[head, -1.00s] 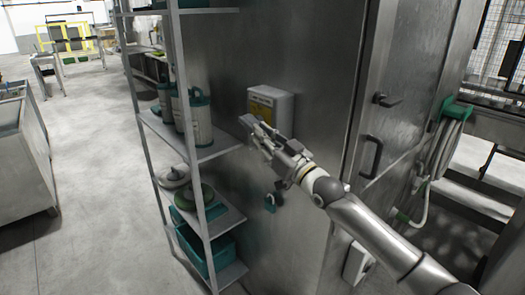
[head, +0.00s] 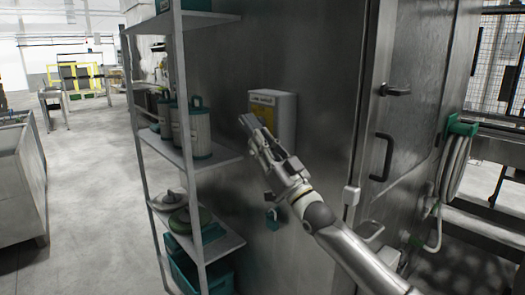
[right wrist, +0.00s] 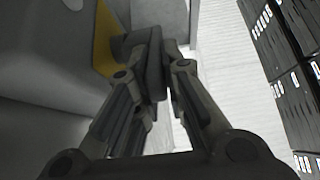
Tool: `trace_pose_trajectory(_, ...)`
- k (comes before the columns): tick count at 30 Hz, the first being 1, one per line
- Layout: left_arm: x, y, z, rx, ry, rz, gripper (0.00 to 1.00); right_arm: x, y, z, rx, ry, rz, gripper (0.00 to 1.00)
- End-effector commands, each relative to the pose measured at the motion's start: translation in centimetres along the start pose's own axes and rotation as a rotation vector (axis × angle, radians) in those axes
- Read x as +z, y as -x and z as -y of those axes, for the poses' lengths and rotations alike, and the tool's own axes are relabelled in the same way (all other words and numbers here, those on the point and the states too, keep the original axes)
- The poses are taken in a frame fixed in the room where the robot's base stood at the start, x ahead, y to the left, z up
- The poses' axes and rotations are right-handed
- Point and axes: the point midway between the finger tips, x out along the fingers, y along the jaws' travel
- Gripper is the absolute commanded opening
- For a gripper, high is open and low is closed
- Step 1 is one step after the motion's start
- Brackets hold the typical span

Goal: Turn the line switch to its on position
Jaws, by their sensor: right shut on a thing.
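The line switch (head: 286,108) is a pale grey box with a yellow front plate, fixed to the steel wall in the middle of the head view. Its yellow plate also shows in the right wrist view (right wrist: 103,42). My right gripper (head: 252,132) is in front of the box. In the right wrist view its fingers (right wrist: 152,72) are closed on a dark grey handle (right wrist: 133,43) that stands out from the yellow plate. The fingers hide part of the handle, so I cannot tell its exact angle. My left gripper is not in view.
A metal shelf rack (head: 197,167) with canisters and teal bins stands left of the switch. A steel door with a dark handle (head: 381,157) and a coiled hose (head: 455,165) are to the right. Open floor (head: 95,195) lies at the left.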

Motion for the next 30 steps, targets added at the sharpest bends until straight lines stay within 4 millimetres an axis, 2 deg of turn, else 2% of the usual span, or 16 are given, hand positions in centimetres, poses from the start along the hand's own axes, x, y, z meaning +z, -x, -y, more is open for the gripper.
trace_pose_trajectory(15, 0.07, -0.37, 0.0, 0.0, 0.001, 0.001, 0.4, 0.28, 0.08, -0.01, 0.001, 0.0, -0.006, 0.0)
trace_pose_trajectory(16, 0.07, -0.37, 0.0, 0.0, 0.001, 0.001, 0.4, 0.28, 0.08, -0.01, 0.001, 0.0, -0.006, 0.13)
trace_pose_trajectory(21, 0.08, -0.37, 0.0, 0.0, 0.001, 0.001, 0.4, 0.23, 0.06, -0.01, 0.001, 0.0, -0.007, 0.32)
trace_pose_trajectory(30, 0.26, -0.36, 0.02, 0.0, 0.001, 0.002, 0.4, 0.16, 0.11, -0.02, 0.001, 0.0, -0.008, 0.32)
